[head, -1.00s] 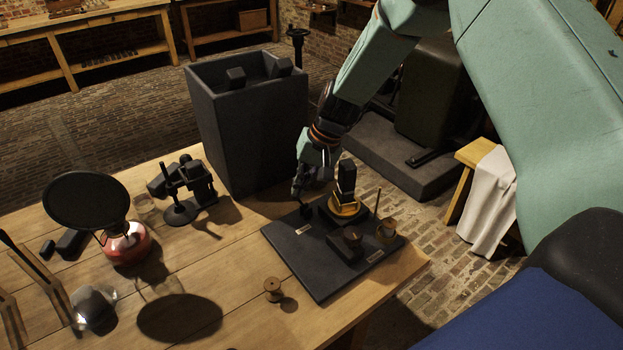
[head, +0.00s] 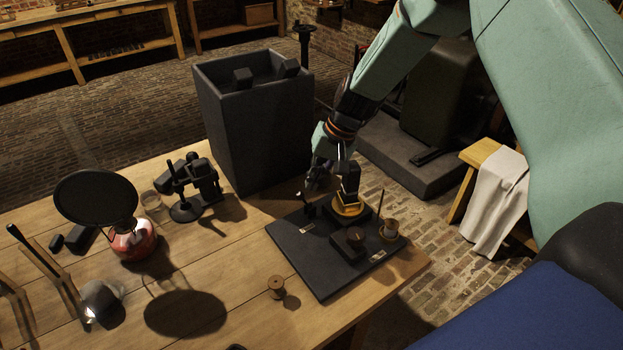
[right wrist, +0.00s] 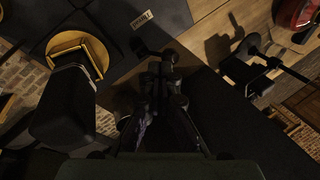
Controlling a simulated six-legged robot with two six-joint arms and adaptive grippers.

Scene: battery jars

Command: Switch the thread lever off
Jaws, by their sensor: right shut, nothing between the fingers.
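A dark board (head: 312,268) lies on the wooden table and carries small fittings with pale labels. A small black lever (head: 308,208) stands at its far left part, near one label; it shows in the right wrist view (right wrist: 146,48) too. I cannot tell a small gap from contact there. My left gripper is not in view.
A black block on a brass-coloured ring (head: 347,208) stands right beside my right gripper. A knobbed block (head: 349,241), a thin rod (head: 381,204) and a thread spool (head: 390,229) are also on the board. A tall dark bin (head: 255,135) stands behind. A loose spool (head: 276,284) is in front.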

